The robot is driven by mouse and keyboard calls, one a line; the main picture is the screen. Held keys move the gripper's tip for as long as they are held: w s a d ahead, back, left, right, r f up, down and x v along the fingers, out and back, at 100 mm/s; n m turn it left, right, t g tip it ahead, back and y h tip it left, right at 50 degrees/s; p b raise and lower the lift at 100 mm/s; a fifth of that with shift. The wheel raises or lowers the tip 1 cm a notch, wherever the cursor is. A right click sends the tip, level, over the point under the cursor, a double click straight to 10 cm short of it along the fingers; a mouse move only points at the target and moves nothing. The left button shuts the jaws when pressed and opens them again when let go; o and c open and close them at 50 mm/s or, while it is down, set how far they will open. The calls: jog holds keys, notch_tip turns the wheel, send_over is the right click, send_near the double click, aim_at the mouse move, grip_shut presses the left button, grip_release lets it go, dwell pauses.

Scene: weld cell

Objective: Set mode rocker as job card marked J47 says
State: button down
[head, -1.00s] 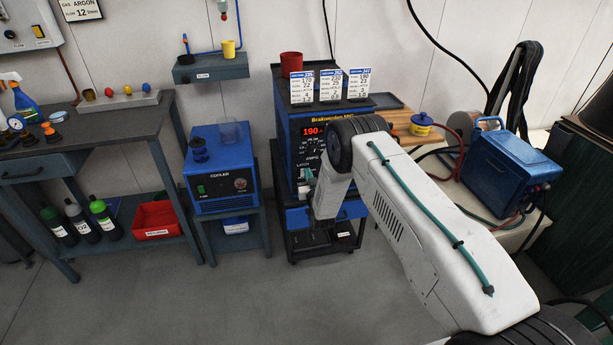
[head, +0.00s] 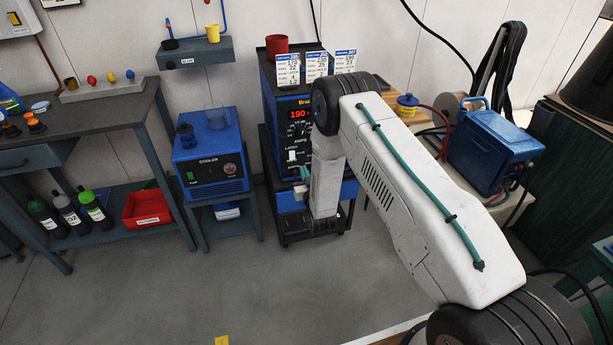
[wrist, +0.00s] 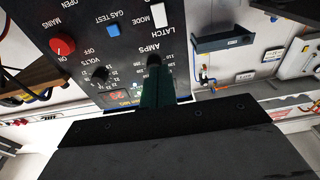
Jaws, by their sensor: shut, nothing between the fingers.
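The blue-cased welder (head: 268,100) stands left of my forearm, its front panel partly hidden by the arm. The white mode rocker (head: 291,155) shows beside a LATCH label; it also shows in the wrist view (wrist: 157,15). Its tilt is too small to tell. Three job cards stand on the welder: left (head: 288,70), middle (head: 316,66) and right (head: 345,62); their header numbers are too blurred to read surely. My gripper (wrist: 154,66) is shut and empty, its dark green fingers in front of the panel by the AMPS knob. Whether they touch it cannot be told.
The panel also has a red mains knob (wrist: 62,45), a blue gas-test button (wrist: 113,30) and a volts knob (wrist: 100,74). A red cup (head: 277,45) stands on the welder. A blue cooler (head: 208,160) is at its left. The front floor is mostly clear.

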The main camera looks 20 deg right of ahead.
jog(key=shift+s+r, duration=0.15)
jog(key=shift+s, duration=0.85)
